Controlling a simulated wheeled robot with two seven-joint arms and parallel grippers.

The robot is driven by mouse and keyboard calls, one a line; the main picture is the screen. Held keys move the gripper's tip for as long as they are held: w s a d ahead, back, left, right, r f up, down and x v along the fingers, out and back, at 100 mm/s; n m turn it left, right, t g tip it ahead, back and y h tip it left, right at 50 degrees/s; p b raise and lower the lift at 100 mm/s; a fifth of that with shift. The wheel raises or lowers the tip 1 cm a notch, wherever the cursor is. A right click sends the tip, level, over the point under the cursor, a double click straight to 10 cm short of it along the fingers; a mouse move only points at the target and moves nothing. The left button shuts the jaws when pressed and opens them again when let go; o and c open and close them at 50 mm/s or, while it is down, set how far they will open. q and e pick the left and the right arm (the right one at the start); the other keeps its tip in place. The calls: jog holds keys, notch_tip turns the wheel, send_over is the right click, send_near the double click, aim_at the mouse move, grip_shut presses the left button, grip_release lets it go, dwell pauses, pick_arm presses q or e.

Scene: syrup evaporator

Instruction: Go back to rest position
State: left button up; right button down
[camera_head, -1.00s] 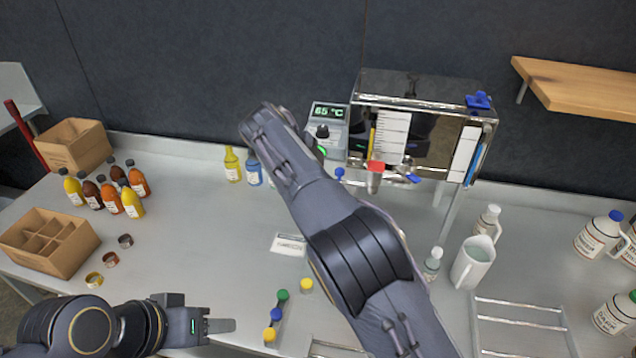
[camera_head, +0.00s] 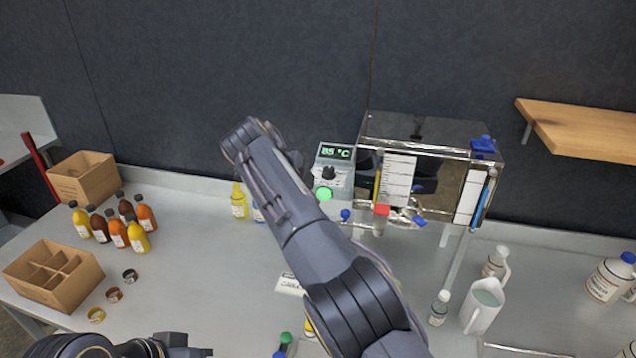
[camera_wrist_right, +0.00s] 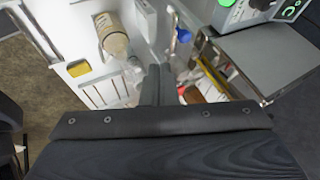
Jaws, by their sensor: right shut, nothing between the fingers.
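My right arm (camera_head: 320,245) reaches from the bottom edge up across the middle of the head view, over the bench. Its gripper is hidden behind the wrist there. In the right wrist view my right gripper (camera_wrist_right: 156,82) has its fingers together with nothing between them. They are in front of the evaporator (camera_wrist_right: 245,62) and a bottle (camera_wrist_right: 115,40), with no clear contact. My left gripper (camera_head: 172,346) is at the bottom left edge of the head view, mostly cut off, so its jaws cannot be judged.
The steel evaporator (camera_head: 430,128) and its control box (camera_head: 334,170) with a lit green button stand behind my right arm. Syrup bottles (camera_head: 118,232) and cardboard boxes (camera_head: 55,272) are at left.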

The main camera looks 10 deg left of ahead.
jog(key=d+r+n+g+y, duration=0.2)
jog(key=d+r+n+y, duration=0.1)
jog(key=d, duration=1.6)
jog(key=s+d+n+y, duration=0.4)
jog(key=s+d, duration=0.3)
jog(key=d, duration=0.3)
jog(key=s+d+f+n+t+y, duration=0.1)
jog(key=s+d+n, duration=0.2)
jog(key=s, duration=0.5)
jog(key=s+d+f+n+y, duration=0.1)
jog(key=s+d+f+n, duration=0.1)
jog(key=s, duration=0.6)
jog(key=s+a+f+n+t, duration=0.2)
jog(key=s+f+n, duration=0.3)
jog(key=s, duration=0.5)
jog(key=shift+s+f, duration=0.35)
jog(key=shift+f, duration=0.45)
